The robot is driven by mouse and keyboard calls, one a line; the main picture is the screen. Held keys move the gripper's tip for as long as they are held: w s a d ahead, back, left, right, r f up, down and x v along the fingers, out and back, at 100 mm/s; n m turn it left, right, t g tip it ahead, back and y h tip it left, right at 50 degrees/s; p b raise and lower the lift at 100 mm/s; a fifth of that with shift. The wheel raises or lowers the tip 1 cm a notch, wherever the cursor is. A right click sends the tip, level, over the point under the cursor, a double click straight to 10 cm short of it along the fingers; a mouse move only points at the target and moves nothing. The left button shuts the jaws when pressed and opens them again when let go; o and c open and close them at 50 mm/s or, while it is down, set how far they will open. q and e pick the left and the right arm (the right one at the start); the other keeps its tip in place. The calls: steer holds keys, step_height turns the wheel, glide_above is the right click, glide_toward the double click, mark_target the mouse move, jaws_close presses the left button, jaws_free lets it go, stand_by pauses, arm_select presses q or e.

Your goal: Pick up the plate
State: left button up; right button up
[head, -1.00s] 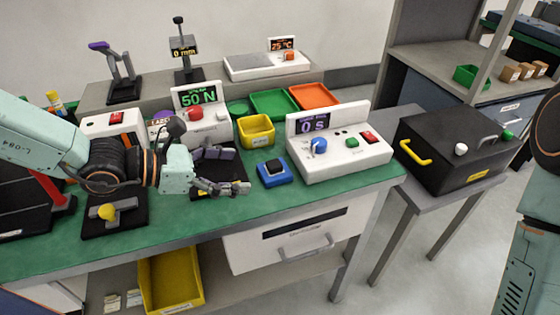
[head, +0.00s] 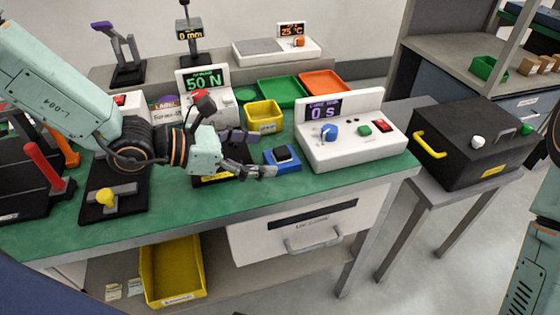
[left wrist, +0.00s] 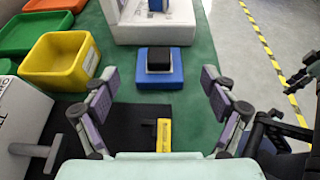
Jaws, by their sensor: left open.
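No thing is clearly marked as the plate. A blue block (head: 283,164) with a black square piece (head: 282,153) on top sits on the green bench, left of the white timer box. In the left wrist view the blue block (left wrist: 160,79) and its black piece (left wrist: 159,59) lie ahead, between the lines of the fingers. My left gripper (head: 258,153) is open and empty, just left of the block. Its spread fingers (left wrist: 160,100) show apart in the left wrist view. The black base (left wrist: 120,125) with a yellow label lies below them.
The white timer box (head: 350,135) stands right of the block. A yellow bin (head: 264,122), green tray (head: 280,92) and orange tray (head: 325,84) lie behind. A black box with a yellow handle (head: 470,150) stands on a side table.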

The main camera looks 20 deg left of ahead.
mark_target(275, 156)
arm_select(q)
steer(key=x, duration=0.1)
steer(key=b+x, duration=0.1)
steer(key=x, duration=0.1)
steer(key=shift+f, duration=0.35)
steer(key=shift+w+d+f+b, duration=0.15)
steer(key=shift+w+d+b, duration=0.15)
steer(key=shift+d+b, duration=0.15)
steer(key=shift+w+d, duration=0.2)
steer(key=shift+s+a, duration=0.1)
steer(key=c, duration=1.2)
